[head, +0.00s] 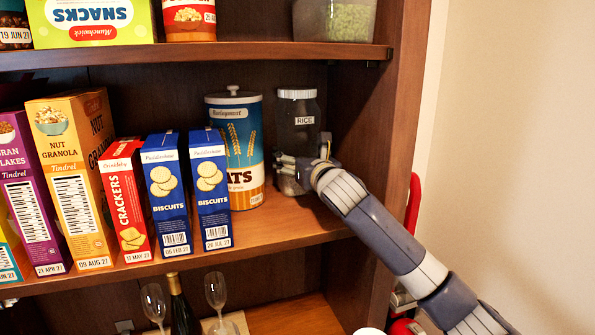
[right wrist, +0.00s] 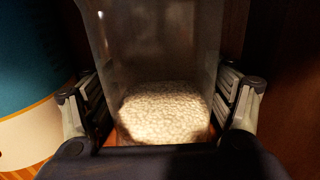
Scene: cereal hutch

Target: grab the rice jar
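The rice jar (head: 298,115) is a clear container with a white lid and a RICE label, upright at the right end of the middle shelf. In the right wrist view the jar (right wrist: 160,60) fills the middle, with pale grains in its lower part. My right gripper (head: 303,168) is at the jar's lower half in the head view. In the right wrist view its fingers (right wrist: 163,108) stand on either side of the jar, with narrow dark gaps seeming to show between fingers and walls. My left gripper is not in view.
A blue and white oats canister (head: 238,140) stands close to the jar's left. Biscuit boxes (head: 210,185), a crackers box (head: 124,200) and granola (head: 75,180) line the shelf further left. The hutch side wall (head: 385,130) is close on the right. Glasses (head: 215,290) and a bottle (head: 180,305) stand below.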

